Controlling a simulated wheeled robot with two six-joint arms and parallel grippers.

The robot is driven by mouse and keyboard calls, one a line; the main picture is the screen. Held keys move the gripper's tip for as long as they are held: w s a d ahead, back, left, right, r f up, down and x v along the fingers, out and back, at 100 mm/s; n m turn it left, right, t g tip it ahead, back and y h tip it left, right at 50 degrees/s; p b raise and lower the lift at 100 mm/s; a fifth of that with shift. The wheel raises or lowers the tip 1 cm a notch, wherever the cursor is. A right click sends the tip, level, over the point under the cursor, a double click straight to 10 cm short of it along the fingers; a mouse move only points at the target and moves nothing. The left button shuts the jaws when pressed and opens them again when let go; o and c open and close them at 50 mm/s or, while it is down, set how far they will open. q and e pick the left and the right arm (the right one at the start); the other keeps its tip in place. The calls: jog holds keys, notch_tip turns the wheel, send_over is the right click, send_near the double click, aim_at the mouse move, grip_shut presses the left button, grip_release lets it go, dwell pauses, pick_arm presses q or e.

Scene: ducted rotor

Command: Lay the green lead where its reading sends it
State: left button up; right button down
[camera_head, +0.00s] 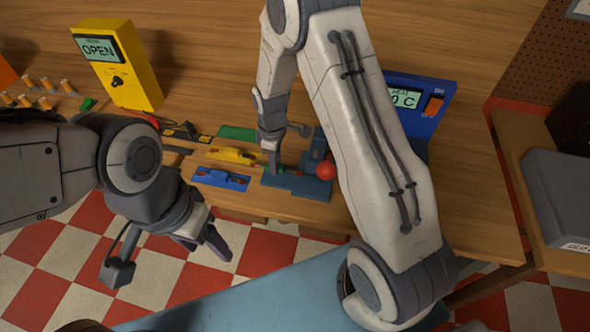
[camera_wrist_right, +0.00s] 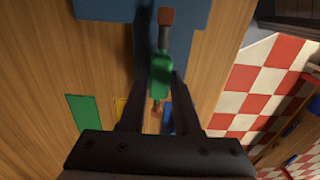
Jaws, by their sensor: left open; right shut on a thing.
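The green lead (camera_wrist_right: 160,76) shows in the right wrist view as a green body with brownish ends. My right gripper (camera_wrist_right: 160,85) is shut on its body. In the head view my right gripper (camera_head: 272,168) is low over the blue fixture (camera_head: 298,186), beside its red ball (camera_head: 325,168); the lead is mostly hidden there, and I cannot tell whether it touches the fixture. The yellow meter (camera_head: 128,68) at upper left reads OPEN. A green pad (camera_head: 236,132), a yellow piece (camera_head: 232,155) and a blue piece (camera_head: 221,179) lie left of the fixture. My left gripper (camera_head: 205,243) is open and empty, in front of the bench.
A blue device (camera_head: 430,120) with an orange switch stands behind my right arm, its display partly covered. Several orange-capped pieces (camera_head: 45,85) and dark and red probe parts (camera_head: 180,130) lie at left. A grey box (camera_head: 560,195) is on the right-hand bench.

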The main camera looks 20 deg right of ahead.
aim_at(295, 171)
jog(key=shift+s+d, duration=0.45)
jog(key=shift+d, duration=0.2)
jog(key=s+d, duration=0.2)
jog(key=d, duration=0.1)
jog(key=shift+s+d, duration=0.15)
jog(key=shift+d, duration=0.05)
jog(key=shift+f+b, duration=0.7)
jog(key=shift+b, duration=0.1)
jog(key=shift+f, duration=0.15)
jog(key=c, duration=0.6)
grip_release()
